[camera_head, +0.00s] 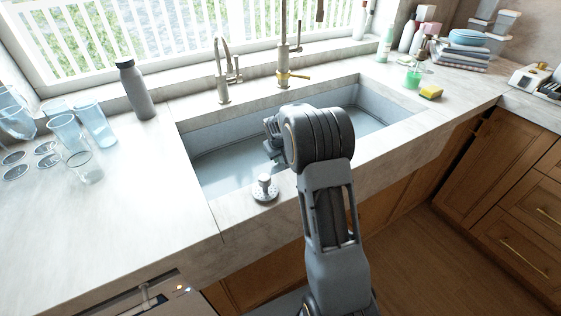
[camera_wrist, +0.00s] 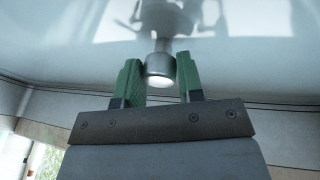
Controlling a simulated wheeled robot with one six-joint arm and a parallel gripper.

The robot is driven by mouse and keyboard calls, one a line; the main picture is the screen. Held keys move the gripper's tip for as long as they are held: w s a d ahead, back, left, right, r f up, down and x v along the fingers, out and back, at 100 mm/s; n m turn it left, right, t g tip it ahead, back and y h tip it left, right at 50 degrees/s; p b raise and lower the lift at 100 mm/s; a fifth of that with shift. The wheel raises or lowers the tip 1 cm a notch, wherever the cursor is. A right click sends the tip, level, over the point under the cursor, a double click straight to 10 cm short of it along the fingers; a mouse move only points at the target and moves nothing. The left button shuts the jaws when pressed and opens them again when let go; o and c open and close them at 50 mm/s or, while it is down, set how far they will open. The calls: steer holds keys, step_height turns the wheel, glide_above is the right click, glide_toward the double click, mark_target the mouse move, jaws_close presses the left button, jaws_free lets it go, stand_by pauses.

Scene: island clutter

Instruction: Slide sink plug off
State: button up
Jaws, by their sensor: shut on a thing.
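My gripper (camera_wrist: 160,75) has green fingers, one on each side of a short metal cylinder with a bright end, which looks like the sink plug's knob (camera_wrist: 160,70). It is shut on this knob. Behind it a blurred round metal part shows against the glossy grey sink floor (camera_wrist: 240,60). In the head view my gripper (camera_head: 273,140) is over the left half of the sink basin (camera_head: 215,165). The held knob is hidden there behind my wrist.
A small metal knob on a round base (camera_head: 265,188) stands on the front rim. Two faucets (camera_head: 223,75) (camera_head: 284,60) rise behind the basin. A grey bottle (camera_head: 135,90) and several glasses (camera_head: 95,122) stand left. A yellow sponge (camera_head: 431,92) and green cup (camera_head: 413,76) stand right.

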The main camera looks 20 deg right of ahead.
steer(key=shift+r+p, duration=1.35)
steer(key=shift+r, duration=0.8)
